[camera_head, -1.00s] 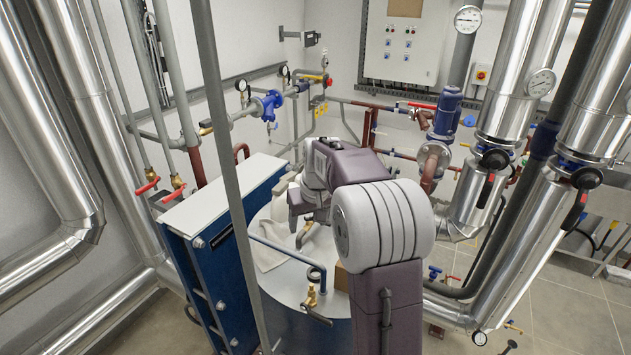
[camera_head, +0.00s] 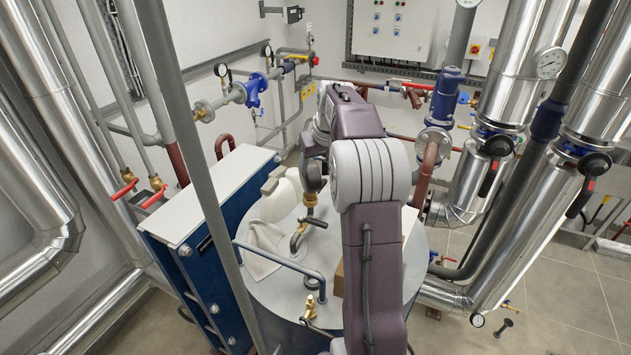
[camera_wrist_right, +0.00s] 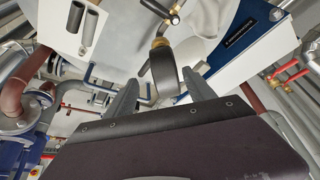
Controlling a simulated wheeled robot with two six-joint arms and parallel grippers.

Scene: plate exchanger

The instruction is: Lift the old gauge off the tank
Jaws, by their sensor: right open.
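The old gauge (camera_head: 313,178) stands on a brass fitting and a curved pipe on the round white top of the tank (camera_head: 375,293). In the head view it is dark and partly covered by my right gripper (camera_head: 310,155). In the right wrist view the gauge (camera_wrist_right: 165,75) shows nearly edge-on, with brass at its neck. It lies between the two open fingers of my right gripper (camera_wrist_right: 161,76), with a visible gap on each side. I cannot tell how deep it sits between them. My left gripper is not in view.
A blue plate exchanger (camera_head: 205,260) with a white top stands left of the tank. A pale cloth (camera_head: 262,250), a cardboard box (camera_head: 339,278) and a brass valve (camera_head: 310,308) are on or beside the tank top. A grey upright pole (camera_head: 205,180) crosses in front.

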